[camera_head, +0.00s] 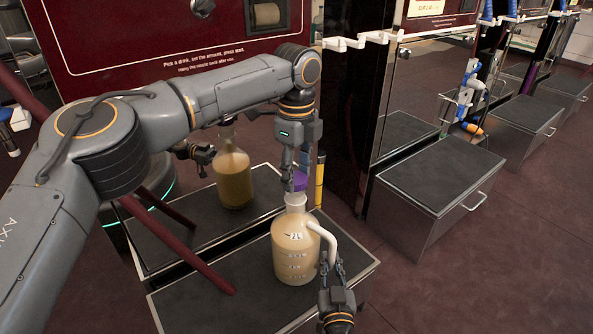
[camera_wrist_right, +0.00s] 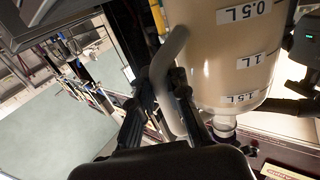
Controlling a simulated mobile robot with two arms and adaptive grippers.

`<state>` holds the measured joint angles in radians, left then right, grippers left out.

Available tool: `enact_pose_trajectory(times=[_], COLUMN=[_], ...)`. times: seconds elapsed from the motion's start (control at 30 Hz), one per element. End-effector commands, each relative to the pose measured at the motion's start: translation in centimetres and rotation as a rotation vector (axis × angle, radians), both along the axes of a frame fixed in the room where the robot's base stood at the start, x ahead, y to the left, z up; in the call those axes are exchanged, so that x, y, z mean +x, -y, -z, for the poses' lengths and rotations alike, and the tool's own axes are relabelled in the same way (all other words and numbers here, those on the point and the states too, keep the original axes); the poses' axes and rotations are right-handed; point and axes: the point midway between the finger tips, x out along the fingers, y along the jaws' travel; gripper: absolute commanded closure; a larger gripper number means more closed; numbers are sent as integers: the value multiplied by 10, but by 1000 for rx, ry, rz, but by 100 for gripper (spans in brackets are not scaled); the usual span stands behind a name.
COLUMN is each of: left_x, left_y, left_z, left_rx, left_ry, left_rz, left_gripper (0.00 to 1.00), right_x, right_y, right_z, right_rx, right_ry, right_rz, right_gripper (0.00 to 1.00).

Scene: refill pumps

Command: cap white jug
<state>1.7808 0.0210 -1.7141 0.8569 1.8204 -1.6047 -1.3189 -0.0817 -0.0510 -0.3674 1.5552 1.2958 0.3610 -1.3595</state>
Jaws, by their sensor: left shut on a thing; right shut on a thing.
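The white jug (camera_head: 295,252) holds tan liquid and stands upright on the front dark step, with volume labels on its side. My right gripper (camera_head: 333,268) is shut on its white handle (camera_head: 326,238). The right wrist view shows the jug (camera_wrist_right: 235,65) upside down, with the handle (camera_wrist_right: 165,82) between my right fingers (camera_wrist_right: 160,92). My left gripper (camera_head: 296,172) is shut on a purple cap (camera_head: 299,183) just above the jug's mouth (camera_head: 295,199). I cannot tell whether cap and mouth touch. The fingers partly hide the cap.
A yellow tube (camera_head: 319,182) stands behind the white jug. A dark-topped box (camera_head: 441,173) is to the right, with free floor (camera_head: 470,270) in front.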

Motion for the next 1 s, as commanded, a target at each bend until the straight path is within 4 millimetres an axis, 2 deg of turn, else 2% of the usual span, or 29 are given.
enact_pose_trajectory(times=[0.47,0.8,1.0], left_x=[0,0,0], left_y=[0,0,1], left_z=[0,16,18], left_rx=[-1,-1,-2], left_ry=[1,0,1], left_rz=[0,6,6], left_gripper=[65,65,65], right_x=[0,-1,-1], right_y=[1,1,1], right_z=[2,2,2], right_rx=[-2,-2,-2], right_ry=[-3,-3,-4], right_rz=[1,1,1], right_gripper=[100,100,100])
